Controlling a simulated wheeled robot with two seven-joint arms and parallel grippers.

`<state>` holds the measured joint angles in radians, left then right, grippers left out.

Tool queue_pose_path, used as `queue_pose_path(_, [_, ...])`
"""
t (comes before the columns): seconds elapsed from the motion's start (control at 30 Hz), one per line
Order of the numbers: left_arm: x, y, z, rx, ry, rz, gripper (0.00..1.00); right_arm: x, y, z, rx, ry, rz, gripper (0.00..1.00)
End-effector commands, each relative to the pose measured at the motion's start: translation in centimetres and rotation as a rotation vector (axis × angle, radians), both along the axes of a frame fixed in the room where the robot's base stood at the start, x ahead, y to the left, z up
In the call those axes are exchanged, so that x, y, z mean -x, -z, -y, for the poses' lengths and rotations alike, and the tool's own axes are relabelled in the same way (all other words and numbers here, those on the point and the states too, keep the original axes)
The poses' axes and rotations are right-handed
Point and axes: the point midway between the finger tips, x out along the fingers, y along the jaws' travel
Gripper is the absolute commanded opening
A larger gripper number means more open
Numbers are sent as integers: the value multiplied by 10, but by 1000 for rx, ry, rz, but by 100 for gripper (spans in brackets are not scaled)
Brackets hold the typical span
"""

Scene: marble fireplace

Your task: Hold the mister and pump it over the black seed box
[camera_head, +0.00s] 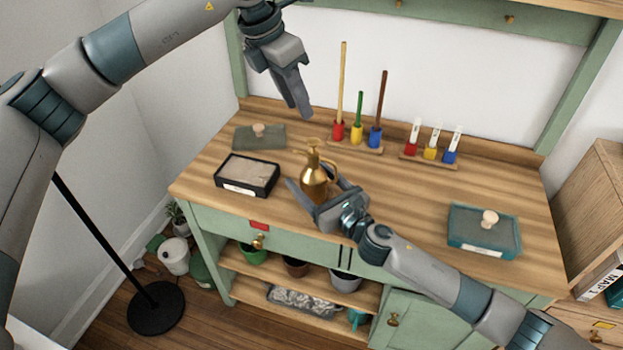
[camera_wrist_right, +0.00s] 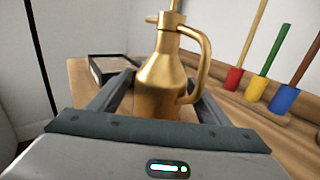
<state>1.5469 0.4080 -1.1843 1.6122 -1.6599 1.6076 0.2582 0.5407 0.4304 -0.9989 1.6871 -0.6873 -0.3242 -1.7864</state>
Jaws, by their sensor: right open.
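The brass mister (camera_head: 314,182) stands upright on the wooden table, with its handle on the right side. It also shows in the right wrist view (camera_wrist_right: 160,82). My right gripper (camera_head: 322,187) is open, with its fingers on either side of the mister's lower body. I cannot tell whether the fingers touch it. The black seed box (camera_head: 247,190) holds pale soil and sits to the left of the mister, near the table's front edge; part of it shows in the right wrist view (camera_wrist_right: 95,72). My left gripper (camera_head: 303,108) hangs above the table's back, its fingers looking close together.
A grey-green lid (camera_head: 262,142) with a knob lies behind the black box. A teal covered box (camera_head: 484,232) sits at the right. Racks with coloured tool holders (camera_head: 357,147) and labelled tubes (camera_head: 430,155) stand along the back. The table's middle right is clear.

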Motion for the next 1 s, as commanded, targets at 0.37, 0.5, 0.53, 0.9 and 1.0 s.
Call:
queue_pose_path(0.37, [0,0,0,0,0,0,31,0,0,0,0,0,0,37])
queue_pose_path(0.5, [0,0,0,0,0,0,29,0,0,0,0,0,0,17])
queue_pose_path(0.53, [0,0,0,0,0,0,22,0,0,0,0,0,0,17])
queue_pose_path(0.9, [0,0,0,0,0,0,0,0,0,0,0,0,0,17])
queue_pose_path(1.0, [0,0,0,0,0,0,0,0,0,0,1,0,-1,17])
